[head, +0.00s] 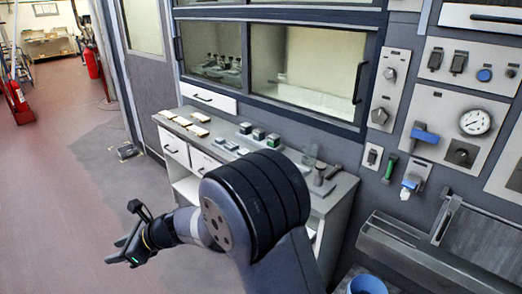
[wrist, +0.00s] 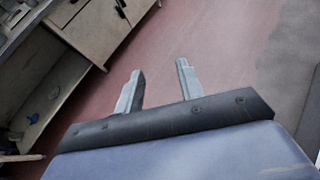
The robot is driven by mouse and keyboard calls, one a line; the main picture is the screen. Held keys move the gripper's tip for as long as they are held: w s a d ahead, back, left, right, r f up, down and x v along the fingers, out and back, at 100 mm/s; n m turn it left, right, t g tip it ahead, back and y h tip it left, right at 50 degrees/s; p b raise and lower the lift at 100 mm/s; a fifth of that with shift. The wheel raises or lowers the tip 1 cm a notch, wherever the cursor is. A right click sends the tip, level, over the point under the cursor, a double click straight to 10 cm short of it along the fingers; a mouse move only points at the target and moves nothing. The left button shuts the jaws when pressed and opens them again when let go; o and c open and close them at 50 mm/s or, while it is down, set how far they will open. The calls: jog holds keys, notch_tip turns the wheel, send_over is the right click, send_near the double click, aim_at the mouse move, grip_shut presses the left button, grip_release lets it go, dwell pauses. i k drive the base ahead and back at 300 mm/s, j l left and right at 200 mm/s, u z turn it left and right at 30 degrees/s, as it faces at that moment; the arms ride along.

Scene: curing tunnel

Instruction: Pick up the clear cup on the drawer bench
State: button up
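The drawer bench (head: 172,146) stands against the wall in the middle of the head view. A small see-through cup (head: 311,153), faintly grey-green, appears upright near the right part of its top, just beyond my arm. My arm hides part of the bench top and front. My gripper (head: 117,250) is out over the floor at lower left, well away from the cup. In the wrist view my gripper (wrist: 158,82) has its two fingers apart with only floor between them. The cup does not show in the wrist view.
Small dark-topped blocks (head: 259,134) and pale flat pieces (head: 200,117) lie on the bench. A dark upright tool-like item (head: 320,173) stands close to the cup. A glass-fronted hood (head: 310,68) rises behind. A blue container (head: 367,285) is at lower right. The floor at left is open.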

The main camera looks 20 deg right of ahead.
aim_at(310, 152)
jog(key=i+z, duration=0.2)
jog(key=z, duration=0.25)
jog(key=i+z, duration=0.15)
jog(key=z, duration=0.3)
jog(key=i+j+z, duration=0.15)
jog(key=z, duration=0.3)
jog(key=i+j+z, duration=0.15)
jog(key=z, duration=0.3)
jog(key=i+j+z, duration=0.35)
jog(key=k+l, duration=0.1)
